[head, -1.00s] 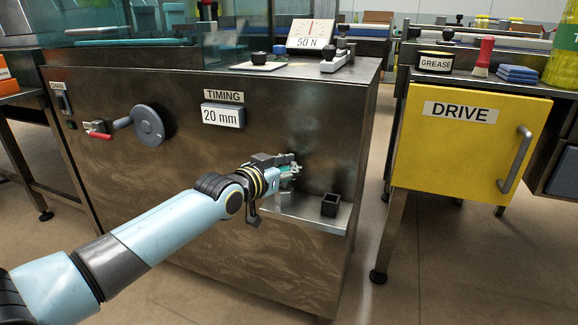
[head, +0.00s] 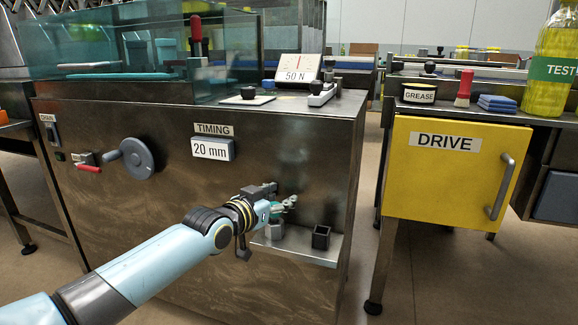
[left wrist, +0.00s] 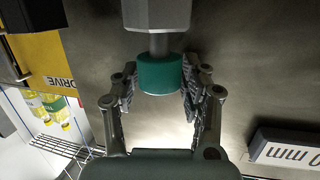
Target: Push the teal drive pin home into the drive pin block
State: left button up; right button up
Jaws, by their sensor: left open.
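The teal drive pin (left wrist: 162,73) stands with its teal head above the grey drive pin block (left wrist: 157,14). A stretch of grey shaft shows between head and block in the left wrist view. In the head view, the block (head: 274,231) sits on a small shelf on the machine's front. My left gripper (left wrist: 158,92) is open, with one finger on each side of the teal head. The right-hand finger in that view looks close to the head; I cannot tell if it touches. In the head view my left gripper (head: 284,205) partly hides the pin. My right gripper is not seen.
A black square cup (head: 321,237) stands on the shelf (head: 300,249) right of the block. The machine's front panel rises behind. The hand wheel (head: 138,158) and the 20 mm sign (head: 213,149) are up to the left. A yellow DRIVE door (head: 455,165) stands right, across a gap.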

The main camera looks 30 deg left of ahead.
aim_at(287, 154)
pick_arm(q)
notch_tip(287, 154, up, 9)
jog(key=p, duration=0.6)
jog(key=r+p, duration=0.1)
jog(key=p, duration=0.1)
jog(key=shift+p, duration=0.3)
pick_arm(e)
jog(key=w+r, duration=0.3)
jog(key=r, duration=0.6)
pick_arm(q)
jog(key=s+d+r+m+h+b, duration=0.2)
jog(key=s+d+r+h+b, duration=0.1)
jog(key=s+d, duration=0.4)
jog(key=s+d+r+m+h+b, duration=0.3)
jog(key=s+d+r+h, duration=0.2)
jog(key=s+d+r, duration=0.2)
jog(key=shift+s+d+r, duration=0.35)
jog(key=shift+s, duration=0.85)
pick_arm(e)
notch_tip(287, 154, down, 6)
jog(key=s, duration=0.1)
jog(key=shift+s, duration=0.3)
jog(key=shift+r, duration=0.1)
